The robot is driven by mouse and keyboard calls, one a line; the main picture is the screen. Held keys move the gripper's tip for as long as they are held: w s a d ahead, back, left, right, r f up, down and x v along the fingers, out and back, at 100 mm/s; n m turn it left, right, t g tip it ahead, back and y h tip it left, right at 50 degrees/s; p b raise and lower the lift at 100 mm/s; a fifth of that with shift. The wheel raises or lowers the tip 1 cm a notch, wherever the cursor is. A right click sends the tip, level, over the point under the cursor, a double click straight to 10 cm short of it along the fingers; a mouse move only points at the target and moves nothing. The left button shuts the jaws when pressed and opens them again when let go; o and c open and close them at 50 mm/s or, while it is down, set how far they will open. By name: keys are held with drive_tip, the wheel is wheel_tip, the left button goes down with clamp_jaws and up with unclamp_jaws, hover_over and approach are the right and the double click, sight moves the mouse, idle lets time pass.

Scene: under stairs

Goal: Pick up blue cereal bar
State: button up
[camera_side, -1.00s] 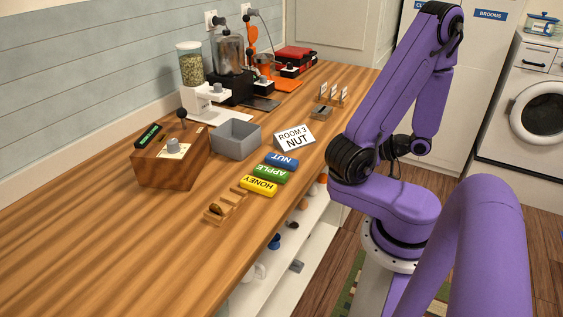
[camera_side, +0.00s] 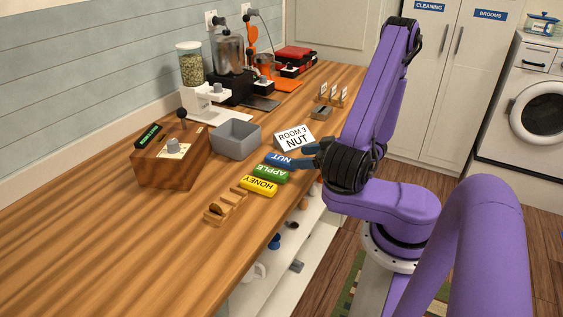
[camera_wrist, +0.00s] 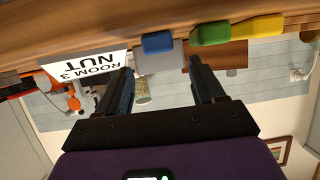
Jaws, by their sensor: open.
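The blue cereal bar (camera_side: 278,160), labelled NUT, lies on the wooden counter in the side view, at the far end of a row with the green APPLE bar (camera_side: 271,174) and the yellow HONEY bar (camera_side: 259,187). The blue bar also shows in the wrist view (camera_wrist: 158,44), ahead of and between the two finger lines. My gripper (camera_side: 300,155) is at the counter's front edge, just right of the blue bar, with its dark fingers pointing toward it. In the wrist view my gripper (camera_wrist: 157,75) is open with nothing between its fingers. Contact with the bar cannot be told.
A white card reading ROOM 3 NUT (camera_side: 294,138) stands behind the blue bar. A grey open bin (camera_side: 236,139) stands beyond the bars. A wooden box with a lever (camera_side: 168,160) and a small wooden rack (camera_side: 226,206) are to the left. The near-left counter is clear.

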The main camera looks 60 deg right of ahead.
sight(284, 159)
drive_tip(key=shift+x, duration=3.25)
drive_tip(key=c, duration=1.1)
